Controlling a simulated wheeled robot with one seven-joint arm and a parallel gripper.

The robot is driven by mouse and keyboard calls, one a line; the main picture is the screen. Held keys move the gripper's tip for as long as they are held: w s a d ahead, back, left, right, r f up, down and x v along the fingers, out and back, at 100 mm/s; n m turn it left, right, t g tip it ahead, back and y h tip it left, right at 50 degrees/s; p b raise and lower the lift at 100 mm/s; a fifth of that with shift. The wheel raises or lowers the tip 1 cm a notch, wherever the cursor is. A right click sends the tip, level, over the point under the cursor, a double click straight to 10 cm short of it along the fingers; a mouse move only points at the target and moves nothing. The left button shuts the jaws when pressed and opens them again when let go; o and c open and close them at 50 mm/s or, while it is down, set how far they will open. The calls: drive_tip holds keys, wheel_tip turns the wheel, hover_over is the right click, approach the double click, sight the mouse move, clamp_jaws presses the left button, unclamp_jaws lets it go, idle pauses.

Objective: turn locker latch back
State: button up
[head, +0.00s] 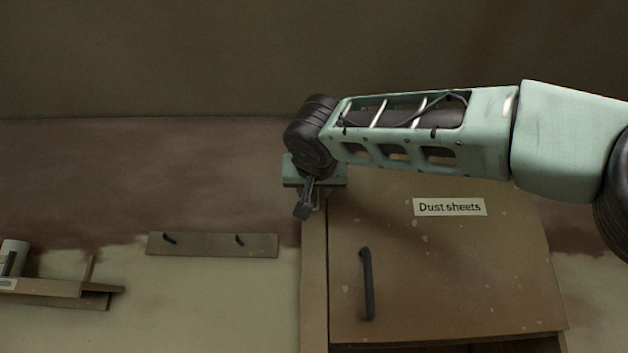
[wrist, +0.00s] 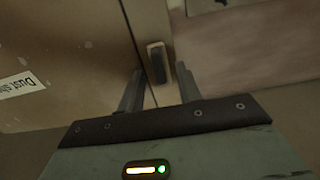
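The locker (head: 440,270) has a tan door with a black bar handle (head: 367,284) and a "Dust sheets" label (head: 450,207). In the wrist view the latch (wrist: 157,62) is a small dark upright piece by the locker's edge, its long side roughly along that edge. My gripper (wrist: 160,88) is open, with one finger on each side of the latch's line. The latch shows between and just beyond the fingertips; I cannot tell whether they touch it. In the head view my gripper (head: 305,203) is at the locker's upper left corner, and I cannot make out the latch there.
A hook rail (head: 212,245) with two dark hooks is on the wall left of the locker. A small shelf (head: 55,290) with a pale container (head: 14,255) is at the far left. My arm crosses above the locker from the right.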

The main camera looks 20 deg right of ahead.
drive_tip(key=shift+w+d, duration=0.15)
drive_tip(key=shift+w, duration=0.1)
clamp_jaws()
